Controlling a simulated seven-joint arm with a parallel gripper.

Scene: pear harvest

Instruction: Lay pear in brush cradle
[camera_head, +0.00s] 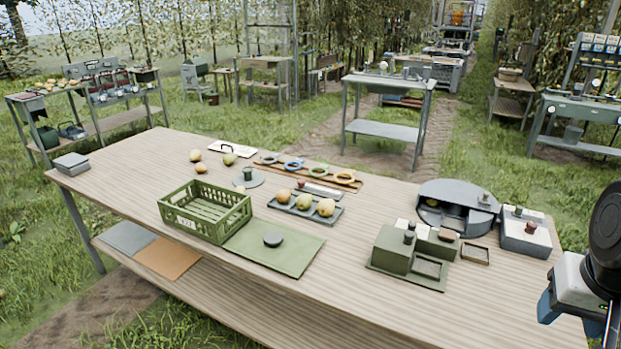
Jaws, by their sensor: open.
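Three pears lie in a grey tray (279,207) in the middle of the table: a reddish one (284,196), a green one (304,202) and a yellow-orange one (326,208). Loose fruits lie farther back left, a yellow one (196,156) and a greenish one (229,159) among them. I cannot tell for sure which fixture is the brush cradle; a green block fixture (392,250) and a round grey housing (440,190) with an open front stand at the right. My gripper (569,314) is at the lower right edge, partly cut off, open, apart from the pears.
A grey box with knobs (524,238) stands near the right end. The table's (330,290) front right is clear.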

